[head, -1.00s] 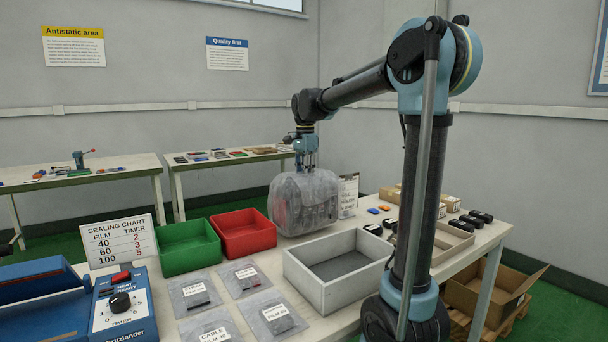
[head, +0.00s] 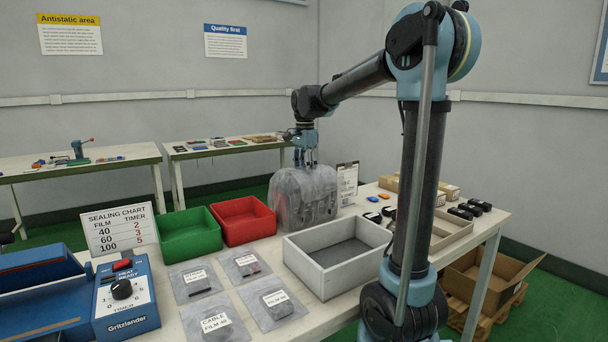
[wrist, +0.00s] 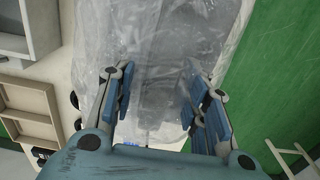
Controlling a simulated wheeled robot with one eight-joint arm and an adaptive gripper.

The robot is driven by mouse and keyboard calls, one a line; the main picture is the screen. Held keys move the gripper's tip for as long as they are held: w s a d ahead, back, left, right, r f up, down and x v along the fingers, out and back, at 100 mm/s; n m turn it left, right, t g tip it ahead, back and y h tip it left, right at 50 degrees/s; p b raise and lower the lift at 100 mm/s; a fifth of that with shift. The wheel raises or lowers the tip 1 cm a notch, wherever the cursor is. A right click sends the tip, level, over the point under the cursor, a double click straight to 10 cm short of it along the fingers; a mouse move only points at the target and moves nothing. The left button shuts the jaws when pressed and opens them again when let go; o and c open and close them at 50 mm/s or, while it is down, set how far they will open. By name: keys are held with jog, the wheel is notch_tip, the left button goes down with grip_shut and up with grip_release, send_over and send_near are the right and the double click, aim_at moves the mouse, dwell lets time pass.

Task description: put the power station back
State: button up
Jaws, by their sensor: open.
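A bulky grey device wrapped in a clear plastic bag (head: 305,200), which I take to be the power station, stands at the back of the table between the red bin and the document stand. The film blurs its details. My gripper (head: 306,160) is at its top, pointing down. In the wrist view, my gripper (wrist: 161,78) has its fingers apart, with the wrapped device (wrist: 158,35) beneath and between them. I cannot tell whether the fingers touch the film.
The table (head: 262,325) also holds a green bin (head: 190,243), a red bin (head: 245,233), a grey open box (head: 325,283), several labelled pouches (head: 278,305) and a blue sealer (head: 125,312).

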notch_tip(320, 180, up, 12)
dwell(0.6)
